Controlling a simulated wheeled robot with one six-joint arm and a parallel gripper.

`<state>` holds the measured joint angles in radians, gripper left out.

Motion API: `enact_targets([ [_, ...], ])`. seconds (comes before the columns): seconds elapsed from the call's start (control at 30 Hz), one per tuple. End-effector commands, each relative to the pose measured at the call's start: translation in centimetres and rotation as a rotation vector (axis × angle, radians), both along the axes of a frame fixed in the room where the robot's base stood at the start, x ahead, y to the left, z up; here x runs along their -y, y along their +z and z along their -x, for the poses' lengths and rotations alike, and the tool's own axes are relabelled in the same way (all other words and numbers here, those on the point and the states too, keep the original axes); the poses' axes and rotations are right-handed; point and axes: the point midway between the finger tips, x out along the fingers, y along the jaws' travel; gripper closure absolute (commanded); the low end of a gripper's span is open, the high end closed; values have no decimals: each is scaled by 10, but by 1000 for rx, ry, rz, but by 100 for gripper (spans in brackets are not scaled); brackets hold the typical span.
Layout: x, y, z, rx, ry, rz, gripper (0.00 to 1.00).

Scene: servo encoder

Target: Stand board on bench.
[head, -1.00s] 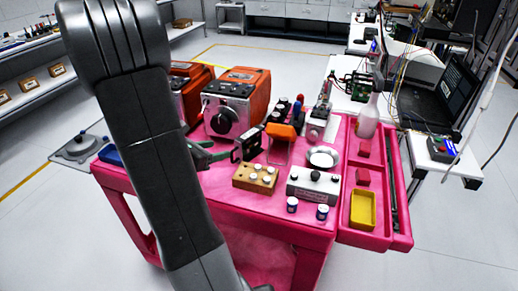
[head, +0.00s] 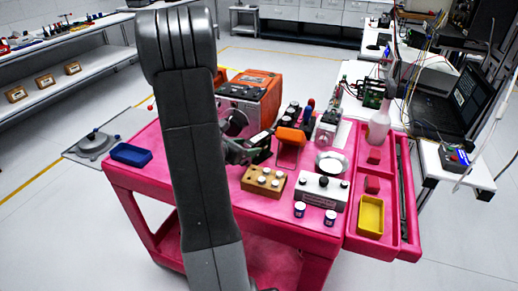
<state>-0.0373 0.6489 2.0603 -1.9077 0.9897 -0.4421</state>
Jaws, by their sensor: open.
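A green circuit board (head: 374,92) with parts on it lies on the white bench (head: 350,108) at the back right. It is small here, and I cannot make out its details. My arm crosses the left middle of the view. My gripper (head: 240,151) shows only partly at the arm's right edge, over the pink cart, beside a small black device (head: 262,147). The gripper is open, with nothing visible in it. It is well to the left of the board and apart from it.
The pink cart (head: 150,178) holds an orange instrument (head: 250,90), a wooden block (head: 263,181), a white box (head: 322,191), a metal dish (head: 331,163) and a blue tray (head: 131,155). A bottle (head: 379,126) stands before the bench. A laptop (head: 455,100) and wires crowd its right.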

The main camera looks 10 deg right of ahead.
Motion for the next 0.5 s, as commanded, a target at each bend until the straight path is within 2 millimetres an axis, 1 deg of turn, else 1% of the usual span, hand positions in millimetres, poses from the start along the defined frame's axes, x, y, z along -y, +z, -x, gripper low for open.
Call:
enact_targets([
  [0.03,8,0,-4,-1,-5,1,44],
  [0.13,20,-1,-11,-1,-4,-1,44],
  [0.2,26,-6,-16,-2,-4,0,44],
  [0.33,33,-10,-21,-1,-1,1,44],
  [0.5,34,-11,-22,0,-1,0,44],
])
